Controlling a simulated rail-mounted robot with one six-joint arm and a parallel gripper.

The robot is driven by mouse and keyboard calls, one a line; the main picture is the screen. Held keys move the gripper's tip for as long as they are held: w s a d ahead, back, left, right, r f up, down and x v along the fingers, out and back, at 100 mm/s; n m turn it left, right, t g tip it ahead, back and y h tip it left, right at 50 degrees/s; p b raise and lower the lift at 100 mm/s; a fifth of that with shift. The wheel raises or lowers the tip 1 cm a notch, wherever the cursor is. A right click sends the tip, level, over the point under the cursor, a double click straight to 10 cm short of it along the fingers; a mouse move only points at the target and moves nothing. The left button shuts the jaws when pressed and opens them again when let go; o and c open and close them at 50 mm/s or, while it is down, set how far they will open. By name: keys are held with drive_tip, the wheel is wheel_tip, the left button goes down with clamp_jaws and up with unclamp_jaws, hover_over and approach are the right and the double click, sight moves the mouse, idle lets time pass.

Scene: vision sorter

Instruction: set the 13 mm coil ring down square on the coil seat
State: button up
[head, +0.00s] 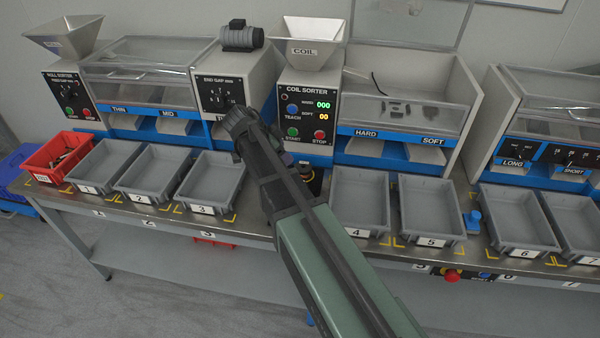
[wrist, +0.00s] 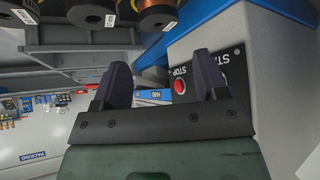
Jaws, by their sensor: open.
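My gripper (head: 238,122) is raised in front of the coil sorter's left side in the head view, above the bench. In the wrist view my gripper (wrist: 161,70) has its two dark fingers spread wide, with nothing between them. The coil sorter (head: 308,105) has a hopper marked COIL and a panel with START and STOP buttons. A small dark round piece with an amber part (head: 310,180) stands on the bench below it, partly behind my arm; I cannot tell whether it is the coil seat. I cannot make out the 13 mm coil ring.
Grey numbered trays line the bench front, such as tray 3 (head: 211,183) and tray 4 (head: 360,200). A red bin (head: 50,160) stands at the left. A blue knobbed piece (head: 473,220) stands right of tray 5. Several labelled spools (wrist: 92,12) show in the wrist view.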

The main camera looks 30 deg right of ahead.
sight(302, 166)
drive_tip(key=b+x, duration=0.3)
drive_tip(key=x, duration=0.2)
drive_tip(key=shift+f+b, duration=0.25)
drive_tip(key=shift+b, duration=0.05)
drive_tip(key=shift+r, duration=0.1)
drive_tip(key=b+x, duration=0.3)
drive_tip(key=x, duration=0.2)
drive_tip(key=shift+s+a+b, duration=0.1)
drive_tip(key=shift+b, duration=0.25)
drive_tip(key=shift+d, duration=0.25)
drive_tip(key=shift+r, duration=0.1)
drive_tip(key=c, duration=0.8)
wheel_tip(302, 166, up, 28)
drive_tip(key=p, duration=2.8)
